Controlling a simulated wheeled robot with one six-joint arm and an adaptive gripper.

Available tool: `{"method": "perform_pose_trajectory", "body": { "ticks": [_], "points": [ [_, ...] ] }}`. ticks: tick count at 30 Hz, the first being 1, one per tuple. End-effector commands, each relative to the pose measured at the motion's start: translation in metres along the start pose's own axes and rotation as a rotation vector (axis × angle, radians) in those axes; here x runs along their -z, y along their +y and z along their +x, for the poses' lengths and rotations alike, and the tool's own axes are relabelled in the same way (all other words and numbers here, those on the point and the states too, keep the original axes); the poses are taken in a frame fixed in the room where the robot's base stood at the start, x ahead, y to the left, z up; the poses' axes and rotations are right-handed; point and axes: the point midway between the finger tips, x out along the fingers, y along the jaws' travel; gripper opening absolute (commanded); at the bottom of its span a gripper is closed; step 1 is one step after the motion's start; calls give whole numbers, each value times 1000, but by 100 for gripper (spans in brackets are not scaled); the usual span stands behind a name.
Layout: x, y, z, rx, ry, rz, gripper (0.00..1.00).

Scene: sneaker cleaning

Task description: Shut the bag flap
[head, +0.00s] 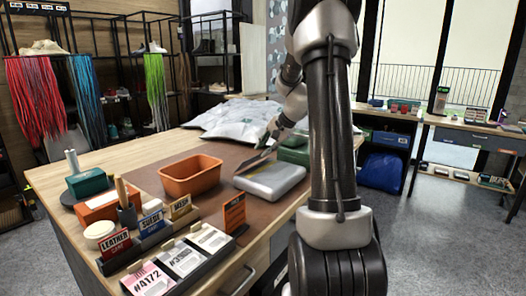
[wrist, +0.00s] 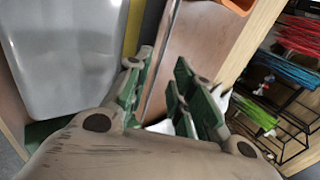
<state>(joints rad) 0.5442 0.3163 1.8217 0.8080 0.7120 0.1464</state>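A grey, flat bag (head: 270,181) lies on the brown mat on the table in the head view; its grey face (wrist: 65,55) fills the upper left of the wrist view. A thin, tilted panel, apparently its flap (head: 253,163), stands raised at the bag's far left side. My gripper (head: 270,143) is just above that panel, partly hidden by my arm. In the wrist view my gripper (wrist: 158,85) has its green-padded fingers spread apart. A thin, light-edged panel passes between or behind them; I cannot tell whether it touches either finger.
An orange bin (head: 190,177) stands left of the bag, and its corner shows in the wrist view (wrist: 236,4). Label cards and a small orange sign (head: 234,213) stand in front. Silvery bags (head: 235,117) lie behind. A green case (head: 294,147) is behind right.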

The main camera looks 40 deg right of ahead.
Motion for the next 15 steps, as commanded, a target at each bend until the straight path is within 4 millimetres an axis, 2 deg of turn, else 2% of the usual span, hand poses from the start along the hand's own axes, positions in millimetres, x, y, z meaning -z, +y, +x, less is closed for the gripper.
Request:
{"method": "perform_pose_trajectory", "body": {
  "ticks": [4, 7, 8, 10, 11, 12, 15],
  "points": [
    [0, 0, 0, 0, 0, 0, 24],
    [-4, -3, 2, 0, -5, -6, 8],
    [-7, -6, 3, 2, -9, -15, 2],
    [-12, -32, 2, 16, -7, -74, 0],
    [-12, -49, -3, 16, -6, -146, 0],
    [-12, -69, -12, 3, -10, -307, 0],
    [-10, -94, -33, -46, -32, -698, 0]
  ]
}}
